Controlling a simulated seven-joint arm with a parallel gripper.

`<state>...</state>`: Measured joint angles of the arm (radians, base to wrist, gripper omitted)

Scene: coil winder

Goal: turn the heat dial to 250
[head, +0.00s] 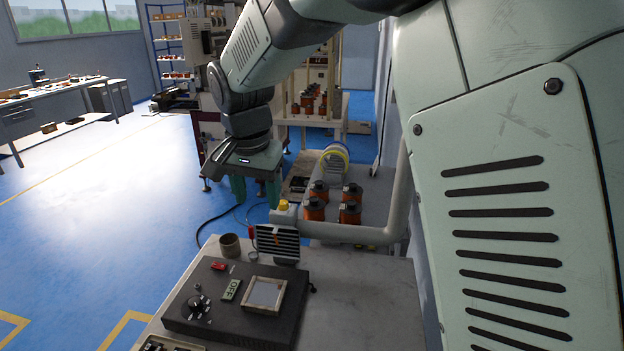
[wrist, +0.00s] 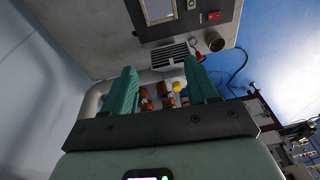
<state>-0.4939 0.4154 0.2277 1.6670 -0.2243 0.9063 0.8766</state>
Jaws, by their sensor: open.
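A dark control box (head: 238,327) lies on the bench top. A black dial (head: 198,304) with pale markings around it sits on the left part of its face. The numbers are too small to read. My gripper (head: 256,196) is open and empty, pointing down beyond the far end of the bench, well apart from the dial. In the wrist view, the two green fingers of my gripper (wrist: 161,68) are spread with nothing between them. Part of the control box (wrist: 189,22) shows at the top there, but the dial is out of that view.
Orange coils (head: 314,208) are beyond. The bench's right side (head: 375,310) is clear.

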